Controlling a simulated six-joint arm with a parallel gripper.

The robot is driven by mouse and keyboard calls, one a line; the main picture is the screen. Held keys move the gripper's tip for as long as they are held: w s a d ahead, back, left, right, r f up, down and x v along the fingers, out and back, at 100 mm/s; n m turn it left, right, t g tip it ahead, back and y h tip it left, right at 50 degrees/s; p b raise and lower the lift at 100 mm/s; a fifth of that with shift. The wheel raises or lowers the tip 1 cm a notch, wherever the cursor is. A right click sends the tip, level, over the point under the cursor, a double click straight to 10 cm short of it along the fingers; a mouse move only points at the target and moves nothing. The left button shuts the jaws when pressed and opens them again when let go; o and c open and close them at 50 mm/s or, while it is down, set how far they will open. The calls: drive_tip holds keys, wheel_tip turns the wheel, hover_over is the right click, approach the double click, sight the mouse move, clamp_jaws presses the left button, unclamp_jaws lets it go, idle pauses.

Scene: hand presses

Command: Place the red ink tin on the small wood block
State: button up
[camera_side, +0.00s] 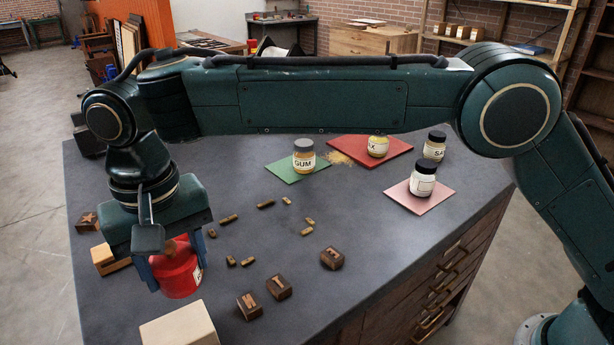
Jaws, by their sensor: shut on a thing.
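The red ink tin (182,274) is at the left of the bench, with a brownish-red knob on top and a white label at its right edge. My gripper (170,268) points down and is shut on it. I cannot tell whether the tin's base touches the bench. A small light wood block (108,259) lies just left of the tin, partly hidden by my gripper. A larger pale block (180,327) stands in front of the tin, cut by the bottom edge of the view.
Dark letter blocks (249,305) and small brass pieces (229,218) lie to the right of the tin. A star block (88,221) is at the far left. Jars stand on green (297,173), red (400,152) and pink (418,203) mats at the back right.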

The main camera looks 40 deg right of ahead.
sight(167, 244)
drive_tip(key=shift+f, duration=4.1)
drive_tip(key=shift+f, duration=0.1)
drive_tip(key=o, duration=1.1)
drive_tip(key=shift+o, duration=0.2)
wheel_tip(167, 244, up, 12)
drive_tip(key=shift+r, duration=0.1)
